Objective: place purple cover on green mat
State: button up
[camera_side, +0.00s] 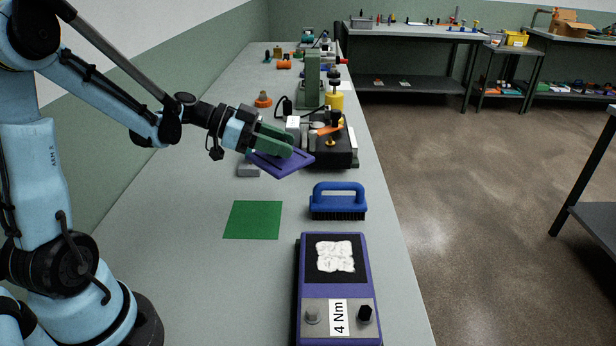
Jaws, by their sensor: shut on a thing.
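My gripper (281,142) is shut on the purple cover (296,165), a flat plate with a dark opening. It holds the cover tilted above the table, beyond the green mat and a little to its right. The green mat (253,220) lies flat and bare on the table, left of the middle. Part of the cover is hidden behind the gripper's green fingers.
A blue brush (338,201) stands right of the mat. A purple device (338,285) with a white crumpled cloth (335,256) and a "4 Nm" label is at the front. A grey block (249,169) and a black machine (333,145) lie beyond. The table (200,285) is clear left of the device.

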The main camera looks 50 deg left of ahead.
aim_at(278, 160)
jog(key=shift+w+a+f, duration=0.15)
jog(key=shift+a+f, duration=0.2)
jog(key=shift+a, duration=0.15)
jog(key=shift+f, duration=2)
jog(key=shift+f, duration=0.6)
jog(key=o, duration=1.1)
jog(key=shift+c, duration=0.2)
